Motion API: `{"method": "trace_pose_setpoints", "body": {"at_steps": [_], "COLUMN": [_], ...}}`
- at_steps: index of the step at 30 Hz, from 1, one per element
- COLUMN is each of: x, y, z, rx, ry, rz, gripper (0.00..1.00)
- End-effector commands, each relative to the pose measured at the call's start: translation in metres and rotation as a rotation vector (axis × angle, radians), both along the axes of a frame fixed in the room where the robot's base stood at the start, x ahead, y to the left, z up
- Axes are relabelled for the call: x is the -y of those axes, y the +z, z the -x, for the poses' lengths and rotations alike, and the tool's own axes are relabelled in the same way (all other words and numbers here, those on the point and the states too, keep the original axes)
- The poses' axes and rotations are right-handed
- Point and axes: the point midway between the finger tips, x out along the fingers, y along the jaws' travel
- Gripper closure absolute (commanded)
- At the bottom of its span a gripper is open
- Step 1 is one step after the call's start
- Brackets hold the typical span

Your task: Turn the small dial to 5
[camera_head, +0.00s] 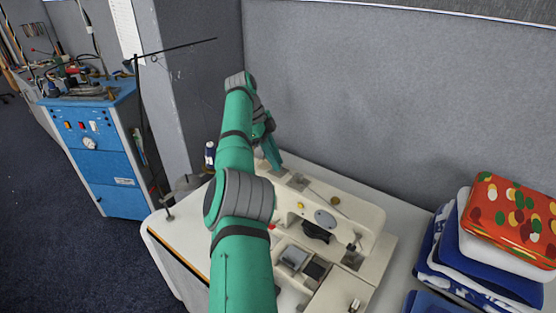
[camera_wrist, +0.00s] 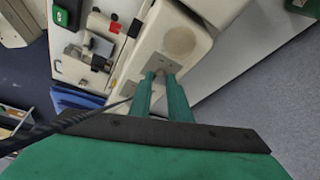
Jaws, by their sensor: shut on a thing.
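A cream sewing machine (camera_head: 350,215) stands on the cloth table. My gripper (camera_wrist: 161,80) is at the machine's left end in the head view, with its green fingers pointing down at it (camera_head: 273,157). In the wrist view the fingers are shut on a small dial (camera_wrist: 159,72) on a grey plate of the machine's cream body. The fingers cover most of the dial. Its numbers and pointer cannot be read in either view.
Folded cloths (camera_head: 478,260) with a red patterned piece on top are stacked at the right. A grey partition (camera_head: 400,100) rises behind the table. A thread spool (camera_head: 210,154) stands left of my arm. A blue cabinet (camera_head: 110,150) stands at the left.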

Motion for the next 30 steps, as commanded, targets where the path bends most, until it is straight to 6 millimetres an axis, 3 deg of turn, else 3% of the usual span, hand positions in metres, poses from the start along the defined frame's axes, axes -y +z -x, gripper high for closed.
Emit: {"method": "trace_pose_setpoints", "body": {"at_steps": [15, 16, 18, 30], "x": [-0.0002, -0.0002, -0.0001, -0.0001], "y": [-0.0010, -0.0010, -0.0009, 0.0050], "z": [0.0021, 0.0021, 0.0017, 0.0006], "rx": [-0.009, -0.009, -0.008, -0.002], "ry": [-0.008, -0.008, -0.008, -0.006], "rz": [0.001, 0.001, 0.000, 0.000], "gripper": [1.00, 0.76, 0.65, 0.65]}}
